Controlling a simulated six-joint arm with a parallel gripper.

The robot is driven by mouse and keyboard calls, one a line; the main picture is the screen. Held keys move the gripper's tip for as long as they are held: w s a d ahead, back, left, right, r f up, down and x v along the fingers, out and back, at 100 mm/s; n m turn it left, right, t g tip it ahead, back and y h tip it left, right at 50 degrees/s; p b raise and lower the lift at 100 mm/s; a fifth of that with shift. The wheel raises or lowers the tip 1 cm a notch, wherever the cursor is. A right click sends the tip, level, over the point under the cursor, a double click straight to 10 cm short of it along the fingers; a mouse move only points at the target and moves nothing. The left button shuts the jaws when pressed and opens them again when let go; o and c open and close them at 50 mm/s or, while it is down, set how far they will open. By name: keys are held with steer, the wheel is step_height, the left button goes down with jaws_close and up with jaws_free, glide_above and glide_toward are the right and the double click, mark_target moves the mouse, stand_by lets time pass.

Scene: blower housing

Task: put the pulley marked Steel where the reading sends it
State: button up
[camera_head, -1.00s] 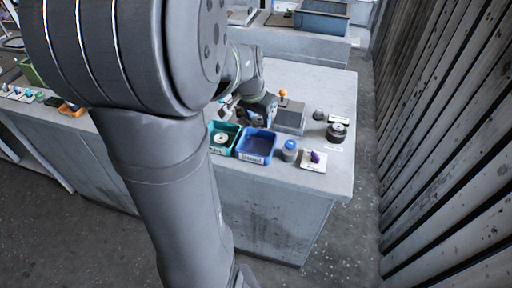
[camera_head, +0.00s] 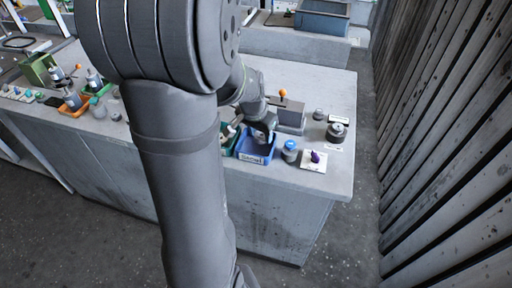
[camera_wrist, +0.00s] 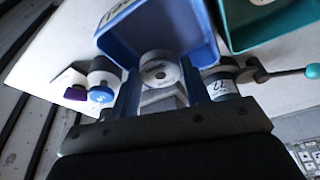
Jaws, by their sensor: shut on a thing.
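My gripper (camera_wrist: 160,90) is shut on a round grey-white pulley (camera_wrist: 160,70) with a dark centre hole. Any marking on it is not legible. The pulley is at the blue tray (camera_wrist: 190,35), in front of its inside in the wrist view; whether it touches the floor cannot be told. In the head view my gripper (camera_head: 266,134) is over the blue tray (camera_head: 247,157), and the pulley is hidden there. The teal tray (camera_wrist: 240,40) stands beside it, with a pale round thing partly visible inside. The tray labels are too small or cut off to read.
A blue-capped container (camera_head: 290,151) and a white plate with a purple knob (camera_head: 314,160) stand right of the blue tray. A grey block with an orange-ball lever (camera_head: 283,93) stands behind. A dark round part (camera_head: 336,132) is farther right.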

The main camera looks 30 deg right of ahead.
steer(key=o, duration=1.2)
steer(key=shift+r, duration=0.1)
steer(key=v, duration=1.7)
steer(key=shift+w+r, duration=0.1)
steer(key=shift+r, duration=0.05)
steer(key=x, duration=1.7)
steer(key=shift+r, duration=0.3)
steer(key=shift+f, duration=0.1)
